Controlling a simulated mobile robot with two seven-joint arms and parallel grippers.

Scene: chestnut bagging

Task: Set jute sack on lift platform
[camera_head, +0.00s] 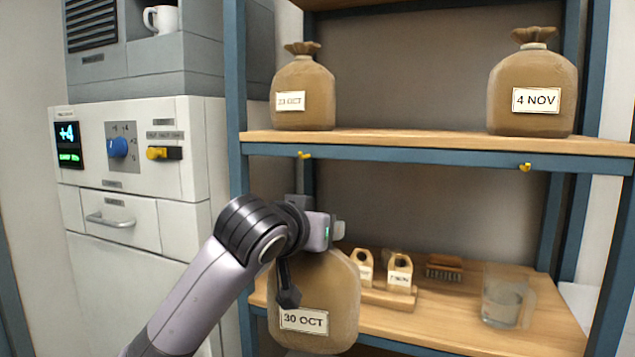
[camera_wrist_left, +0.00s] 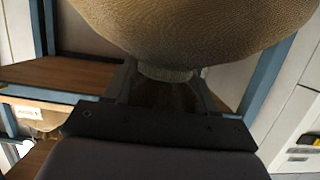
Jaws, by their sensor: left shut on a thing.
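A jute sack labelled "30 OCT" (camera_head: 335,300) hangs upright in front of the lower shelf in the head view. My left gripper (camera_head: 312,235) is at the sack's top and shut on its neck, which the gripper mostly hides. In the left wrist view the sack's woven body (camera_wrist_left: 195,30) fills the top, and its tied neck (camera_wrist_left: 165,72) sits between the fingers. Two other sacks, "23 OCT" (camera_head: 303,95) and "4 NOV" (camera_head: 532,92), stand on the upper shelf. I cannot identify a lift platform in these views. My right gripper is not in view.
The lower shelf (camera_head: 455,322) holds small tagged wooden pieces (camera_head: 399,272) on a stand, a brush (camera_head: 444,267) and a glass jug (camera_head: 502,300). The upper shelf (camera_head: 420,143) has free room between its sacks. A control cabinet (camera_head: 135,185) stands at the left.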

